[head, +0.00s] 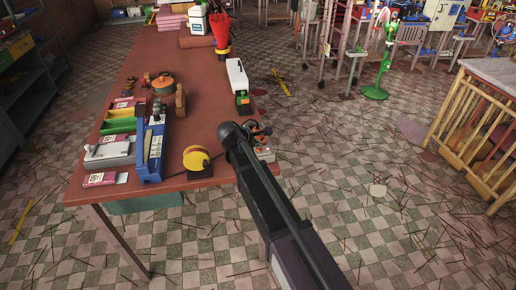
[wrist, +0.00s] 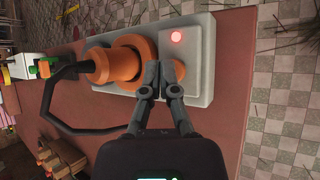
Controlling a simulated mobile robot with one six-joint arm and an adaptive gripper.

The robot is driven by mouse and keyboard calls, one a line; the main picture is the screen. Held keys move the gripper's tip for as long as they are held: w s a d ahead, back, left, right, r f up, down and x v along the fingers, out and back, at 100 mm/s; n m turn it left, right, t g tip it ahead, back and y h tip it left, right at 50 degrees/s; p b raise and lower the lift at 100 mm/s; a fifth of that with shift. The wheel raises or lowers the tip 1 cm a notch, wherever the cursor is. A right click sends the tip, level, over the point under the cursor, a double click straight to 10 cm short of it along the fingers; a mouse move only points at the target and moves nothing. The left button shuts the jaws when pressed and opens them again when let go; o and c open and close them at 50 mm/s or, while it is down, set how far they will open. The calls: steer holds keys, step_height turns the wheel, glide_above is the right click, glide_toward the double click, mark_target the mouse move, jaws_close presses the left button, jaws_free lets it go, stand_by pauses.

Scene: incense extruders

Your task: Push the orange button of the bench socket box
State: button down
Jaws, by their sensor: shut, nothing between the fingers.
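The bench socket box (wrist: 200,75) is a pale grey block on the red bench top, and a small part of it shows in the head view (head: 266,154). A red light (wrist: 176,37) glows on its face. A big orange plug (wrist: 102,66) with a dark cable sits in its orange round socket (wrist: 143,44). My gripper (wrist: 161,72) is shut and empty, its fingertips over the box face beside the socket, below the light. A sliver of orange (wrist: 180,70) shows just right of the fingertips, likely the button's edge; the fingers hide the rest. I cannot tell whether they touch it.
The dark cable (wrist: 47,110) loops over the bench left of my gripper. The bench (head: 215,125) also holds a white device (head: 237,78), a yellow roll (head: 196,158) and a blue machine (head: 151,150). The bench's edge runs close to the box; tiled floor lies beyond.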

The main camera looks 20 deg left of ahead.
mark_target(258, 149)
steer(key=shift+f, duration=0.25)
steer(key=shift+f+b, duration=0.2)
steer(key=shift+b, duration=0.25)
steer(key=shift+r, duration=0.2)
steer(key=shift+w+r+p, duration=0.1)
steer(key=shift+r+p, duration=0.2)
steer(key=shift+p, duration=0.2)
stand_by(0.4)
step_height(258, 149, up, 6)
steer(key=p, duration=0.6)
